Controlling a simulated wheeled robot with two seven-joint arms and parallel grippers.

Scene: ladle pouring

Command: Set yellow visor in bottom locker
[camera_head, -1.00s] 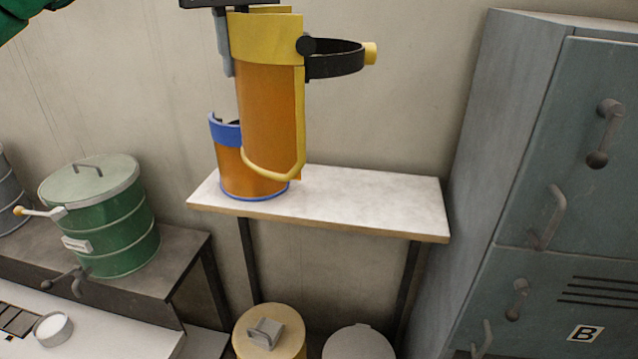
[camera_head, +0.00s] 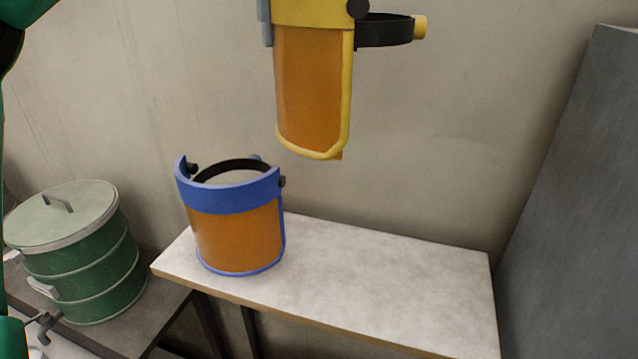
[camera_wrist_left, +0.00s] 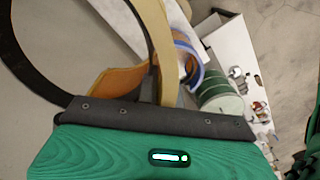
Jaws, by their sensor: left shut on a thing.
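The yellow visor (camera_head: 312,95) has a yellow brow, an orange shield with a yellow rim and a black headband reaching right. It hangs upright in the air above the white shelf, its top cut off by the head view. My left gripper (camera_head: 266,28) is shut on it, with only a grey finger showing at its upper left. In the left wrist view the dark jaw (camera_wrist_left: 155,115) is at the visor's yellow band (camera_wrist_left: 160,50). The locker shows only as a grey side wall (camera_head: 575,180) at the right; its doors are out of view. My right gripper is not in view.
A blue visor (camera_head: 235,205) stands on the left part of the white shelf (camera_head: 400,285), below and left of the held visor. The shelf's right part is clear. A green lidded drum (camera_head: 80,260) stands on a lower bench at the left.

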